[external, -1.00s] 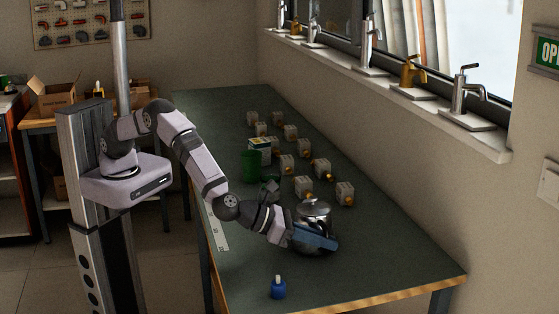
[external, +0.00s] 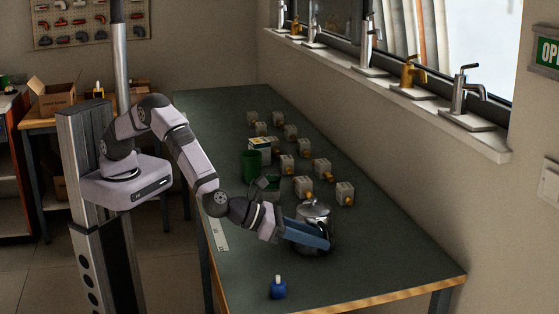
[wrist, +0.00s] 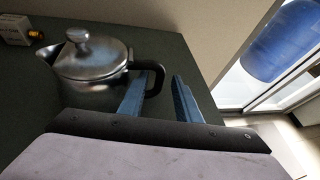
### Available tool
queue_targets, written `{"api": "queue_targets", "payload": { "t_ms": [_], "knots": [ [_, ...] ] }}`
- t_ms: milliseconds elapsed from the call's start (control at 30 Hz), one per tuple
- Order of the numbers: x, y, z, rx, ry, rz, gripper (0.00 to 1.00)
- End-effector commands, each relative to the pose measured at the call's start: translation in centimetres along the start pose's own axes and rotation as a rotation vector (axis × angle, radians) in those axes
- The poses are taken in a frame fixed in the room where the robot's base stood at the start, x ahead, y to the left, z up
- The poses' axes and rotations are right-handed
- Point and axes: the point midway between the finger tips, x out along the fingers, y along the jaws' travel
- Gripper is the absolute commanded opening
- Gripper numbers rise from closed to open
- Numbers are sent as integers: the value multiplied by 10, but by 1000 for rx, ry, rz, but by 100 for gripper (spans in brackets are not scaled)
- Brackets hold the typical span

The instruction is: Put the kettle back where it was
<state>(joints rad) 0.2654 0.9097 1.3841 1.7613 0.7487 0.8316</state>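The kettle (external: 313,213) is a shiny metal pot with a domed lid and a dark handle, standing upright on the green table. In the wrist view the kettle (wrist: 92,62) is at the upper left, its spout pointing left and its black handle (wrist: 157,80) towards my fingers. My gripper (external: 325,241) is at the kettle's near side in the external view. In the wrist view my gripper (wrist: 162,82) has its two blue fingers apart, with the handle's outer curve between or just beyond the tips. I cannot tell whether a finger touches it.
Several pale boxes with brass fittings (external: 303,186) stand beyond the kettle. A green cup (external: 251,166) and a second green container (external: 271,188) are left of them. A small blue bottle (external: 278,288) stands near the front edge. The table's right front (external: 390,270) is clear.

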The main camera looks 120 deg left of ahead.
Motion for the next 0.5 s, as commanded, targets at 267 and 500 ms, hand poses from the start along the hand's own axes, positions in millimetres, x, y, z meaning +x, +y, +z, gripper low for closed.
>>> {"api": "queue_targets", "payload": {
  "t_ms": [267,500],
  "knots": [
    [-49,-1,-1,-1,-2,-3,30],
    [-83,-1,0,0,-1,-2,30]
  ]
}}
